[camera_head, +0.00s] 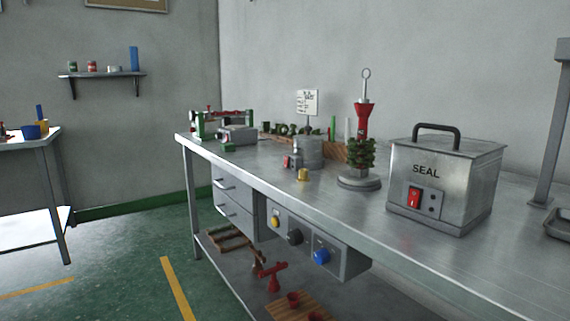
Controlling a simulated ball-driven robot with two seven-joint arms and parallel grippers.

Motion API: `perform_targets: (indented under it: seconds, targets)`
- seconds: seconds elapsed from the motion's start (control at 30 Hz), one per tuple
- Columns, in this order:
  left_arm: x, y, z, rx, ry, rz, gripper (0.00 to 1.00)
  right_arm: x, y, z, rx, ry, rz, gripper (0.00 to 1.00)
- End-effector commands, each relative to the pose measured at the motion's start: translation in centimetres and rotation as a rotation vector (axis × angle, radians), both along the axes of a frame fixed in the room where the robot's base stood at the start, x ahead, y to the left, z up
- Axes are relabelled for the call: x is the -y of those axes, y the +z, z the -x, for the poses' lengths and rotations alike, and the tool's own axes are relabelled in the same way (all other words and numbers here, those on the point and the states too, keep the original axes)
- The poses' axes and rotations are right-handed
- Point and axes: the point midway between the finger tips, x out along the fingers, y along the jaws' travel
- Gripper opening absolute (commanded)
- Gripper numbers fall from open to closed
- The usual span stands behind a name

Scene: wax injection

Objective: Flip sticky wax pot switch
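A small grey metal pot (308,152) stands on the metal workbench near the middle of the view. A red switch (286,161) shows on a small box at its left front. Its position, on or off, is too small to tell. A larger metal box marked "SEAL" (452,165) with a black top handle stands at the right, with a red rocker switch (414,197) on its front. No label names either one as the sticky wax pot. Neither of my grippers is in view.
The workbench (330,208) runs from back left to front right. A wax tree (361,155) on a round base stands between pot and box, with a small brass piece (303,174) in front of the pot. A control panel (313,243) hangs below. Green floor at left is open.

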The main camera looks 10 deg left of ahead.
Motion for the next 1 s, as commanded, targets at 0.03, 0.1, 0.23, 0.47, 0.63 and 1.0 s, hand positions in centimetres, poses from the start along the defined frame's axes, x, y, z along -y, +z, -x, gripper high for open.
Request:
perform_targets:
  seconds: [0.03, 0.1, 0.23, 0.47, 0.63, 1.0]
  targets:
    - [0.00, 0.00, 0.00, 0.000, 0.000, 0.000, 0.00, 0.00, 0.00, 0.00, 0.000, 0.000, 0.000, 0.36]
    - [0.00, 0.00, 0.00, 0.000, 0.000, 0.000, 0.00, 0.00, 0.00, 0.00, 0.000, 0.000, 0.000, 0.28]
    - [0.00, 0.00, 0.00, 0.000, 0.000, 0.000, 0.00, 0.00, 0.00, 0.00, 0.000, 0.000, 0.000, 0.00]
    - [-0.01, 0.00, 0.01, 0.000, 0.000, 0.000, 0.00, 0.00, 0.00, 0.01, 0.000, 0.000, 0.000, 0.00]
    - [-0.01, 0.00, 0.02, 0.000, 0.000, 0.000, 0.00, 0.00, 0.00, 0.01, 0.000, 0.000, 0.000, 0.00]
    - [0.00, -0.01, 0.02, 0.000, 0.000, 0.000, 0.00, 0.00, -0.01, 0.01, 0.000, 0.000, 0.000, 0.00]
